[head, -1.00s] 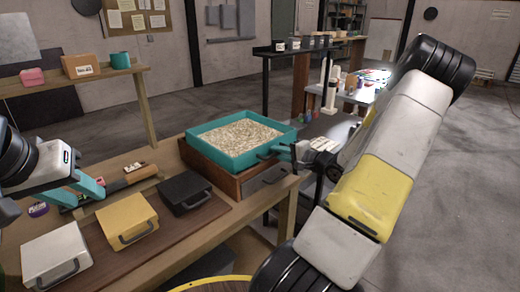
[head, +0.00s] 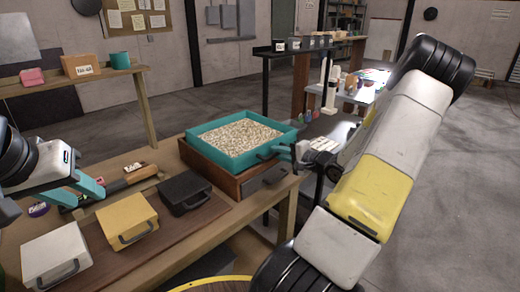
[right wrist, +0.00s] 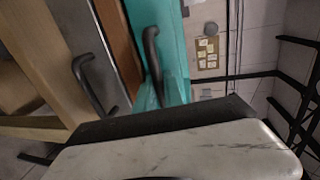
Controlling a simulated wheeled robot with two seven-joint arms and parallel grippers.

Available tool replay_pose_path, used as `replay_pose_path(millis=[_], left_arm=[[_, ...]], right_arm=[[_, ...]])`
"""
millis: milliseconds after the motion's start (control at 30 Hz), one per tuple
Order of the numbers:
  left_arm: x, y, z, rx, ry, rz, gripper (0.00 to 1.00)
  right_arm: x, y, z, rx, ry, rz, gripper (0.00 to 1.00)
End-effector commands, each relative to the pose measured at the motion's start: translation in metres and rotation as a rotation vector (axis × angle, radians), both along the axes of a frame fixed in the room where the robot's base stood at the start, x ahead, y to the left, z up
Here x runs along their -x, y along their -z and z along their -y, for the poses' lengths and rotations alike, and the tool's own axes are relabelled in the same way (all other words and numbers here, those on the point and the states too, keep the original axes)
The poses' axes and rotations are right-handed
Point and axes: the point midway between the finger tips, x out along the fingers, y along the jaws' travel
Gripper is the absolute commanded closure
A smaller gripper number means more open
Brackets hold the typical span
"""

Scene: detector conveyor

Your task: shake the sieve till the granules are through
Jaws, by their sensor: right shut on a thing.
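The sieve (head: 213,157) is a square teal tray with a pale layer of granules (head: 240,136) across its inside. It sits on a brown wooden box (head: 228,186) with a drawer front, and I see no clear gap between them. My right gripper (head: 283,149) is shut on the sieve's handle at its right side. The right wrist view shows the teal sieve wall (right wrist: 172,40) and a dark handle (right wrist: 151,55) close to the gripper. My left gripper (head: 82,192), with teal fingers, is open and empty over the bench at the left. The space beneath the granules is hidden.
White (head: 56,254), yellow (head: 127,222) and black (head: 186,192) cases with handles lie on a brown board in front of the sieve. A dark tool with a wooden handle (head: 140,173) lies behind them. A yellow ring edge (head: 215,281) shows at the bottom.

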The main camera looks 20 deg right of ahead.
Motion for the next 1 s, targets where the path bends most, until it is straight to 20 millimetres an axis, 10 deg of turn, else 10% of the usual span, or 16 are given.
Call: replay_pose_path(millis=[567,1000], left_arm=[[0.000,0.000,0.000,0.000,0.000,0.000,0.64],[0.000,0.000,0.000,0.000,0.000,0.000,0.64]], right_arm=[[-0.001,0.001,0.000,0.000,0.000,-0.002,1.00],[-0.056,0.001,-0.022,0.001,0.000,-0.002,1.00]])
